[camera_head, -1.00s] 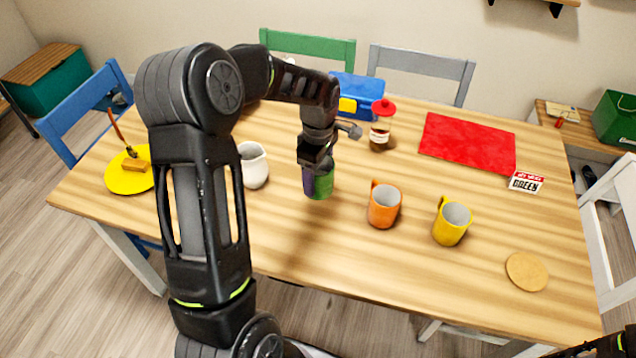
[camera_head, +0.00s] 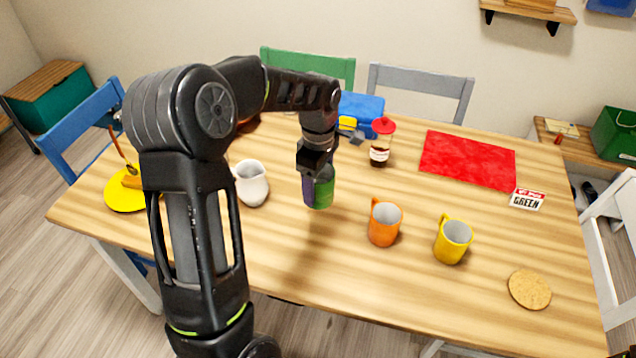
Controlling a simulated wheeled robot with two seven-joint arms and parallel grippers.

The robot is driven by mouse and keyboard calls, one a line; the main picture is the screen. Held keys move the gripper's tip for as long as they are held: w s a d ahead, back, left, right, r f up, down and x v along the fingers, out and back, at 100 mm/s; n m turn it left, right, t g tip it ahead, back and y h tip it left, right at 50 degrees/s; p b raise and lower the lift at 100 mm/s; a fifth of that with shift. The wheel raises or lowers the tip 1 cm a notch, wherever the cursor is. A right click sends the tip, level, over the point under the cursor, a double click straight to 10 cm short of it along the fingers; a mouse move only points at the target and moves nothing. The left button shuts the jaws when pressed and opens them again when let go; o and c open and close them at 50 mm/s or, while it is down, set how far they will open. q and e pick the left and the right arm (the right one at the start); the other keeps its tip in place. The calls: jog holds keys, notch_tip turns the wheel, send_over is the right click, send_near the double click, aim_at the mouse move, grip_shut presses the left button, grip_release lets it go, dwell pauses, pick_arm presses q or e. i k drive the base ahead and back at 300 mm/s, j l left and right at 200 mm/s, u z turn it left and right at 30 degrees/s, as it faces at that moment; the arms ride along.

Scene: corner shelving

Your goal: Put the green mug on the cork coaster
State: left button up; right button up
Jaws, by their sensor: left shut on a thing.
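The green mug (camera_head: 323,192) is near the middle of the table, with a purple patch along its left side. My left gripper (camera_head: 315,172) comes down from above and is shut on the green mug, hiding its top. Whether the mug is clear of the table is hard to tell. The round cork coaster (camera_head: 530,290) lies bare near the table's front right corner, well to the right of the mug. My right gripper is not in view.
An orange mug (camera_head: 384,226) and a yellow mug (camera_head: 452,242) stand between the green mug and the coaster. A white mug (camera_head: 251,184) stands to the left.

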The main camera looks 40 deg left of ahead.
aim_at(530, 282)
jog(key=i+l+z, duration=0.15)
jog(key=l, duration=0.25)
jog(key=i+l+z, duration=0.15)
jog(key=l, duration=0.3)
jog(key=i+l+z, duration=0.15)
jog(key=l, duration=0.2)
jog(key=i+l+z, duration=0.15)
jog(key=l, duration=0.25)
